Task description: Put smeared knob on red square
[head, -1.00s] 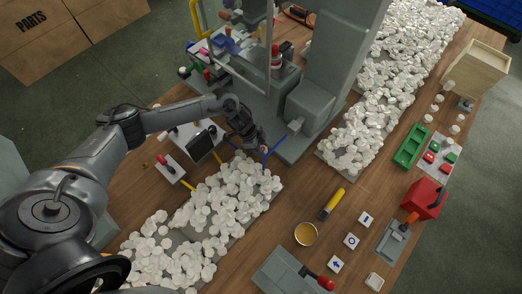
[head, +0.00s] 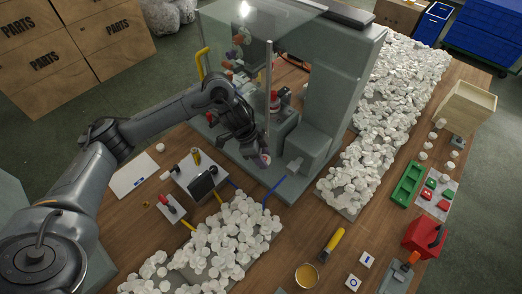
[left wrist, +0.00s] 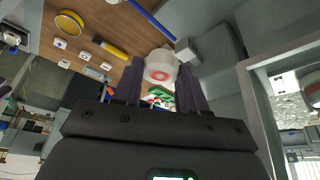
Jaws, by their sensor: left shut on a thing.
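My left gripper (head: 259,154) is shut on the smeared knob (head: 265,160), a small white knob. In the left wrist view the knob (left wrist: 160,68) sits between the two dark fingers of my left gripper (left wrist: 158,88), with a pinkish-red ring mark on its face. The gripper is in front of the grey pad printer, near the blue rod (head: 275,190). A pale board (head: 433,194) at the right carries red and green squares, including a red square (head: 427,193). My right gripper is not in view.
The grey pad printer (head: 320,110) with a clear guard stands beside my gripper. White knobs heap in front (head: 225,240) and along the right side (head: 390,110). A green tray (head: 407,183) and red box (head: 424,236) are at the right. A yellow-handled tool (head: 333,240) lies in front.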

